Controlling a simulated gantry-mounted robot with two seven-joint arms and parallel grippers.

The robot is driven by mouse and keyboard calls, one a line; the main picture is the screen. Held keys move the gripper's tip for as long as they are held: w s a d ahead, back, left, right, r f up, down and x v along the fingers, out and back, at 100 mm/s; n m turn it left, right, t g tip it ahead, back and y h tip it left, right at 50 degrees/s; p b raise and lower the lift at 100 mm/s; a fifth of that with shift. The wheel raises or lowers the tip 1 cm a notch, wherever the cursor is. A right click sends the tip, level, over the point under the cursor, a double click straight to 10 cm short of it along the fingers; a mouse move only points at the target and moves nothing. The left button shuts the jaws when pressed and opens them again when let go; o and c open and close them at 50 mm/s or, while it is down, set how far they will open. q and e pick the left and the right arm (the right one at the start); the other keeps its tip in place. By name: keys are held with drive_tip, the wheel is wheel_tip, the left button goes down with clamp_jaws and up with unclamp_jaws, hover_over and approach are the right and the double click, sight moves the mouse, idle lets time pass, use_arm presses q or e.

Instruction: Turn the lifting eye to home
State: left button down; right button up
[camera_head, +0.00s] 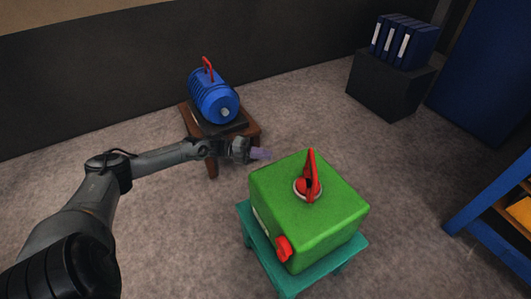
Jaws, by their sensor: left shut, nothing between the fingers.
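A green block-shaped casting (335,215) stands in the lower middle of the head view. A red lifting eye (312,178) stands upright on its top, in a pale round seat. A red knob (284,249) sticks out of its front left face. My left gripper (262,154) is shut and empty, just off the casting's back left corner and apart from the lifting eye. My right gripper is not in view.
The casting rests on a teal stand (256,245). A blue motor (213,97) with a red handle is on a brown table (252,129) behind my left arm. Blue binders (404,42) stand on a dark box (388,85). A blue shelf (490,205) is at right.

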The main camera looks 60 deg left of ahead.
use_arm(q)
drive_tip(key=b+x, duration=0.4)
drive_tip(key=x, duration=0.7)
drive_tip(key=shift+w+d, duration=0.1)
drive_tip(key=shift+w, duration=0.05)
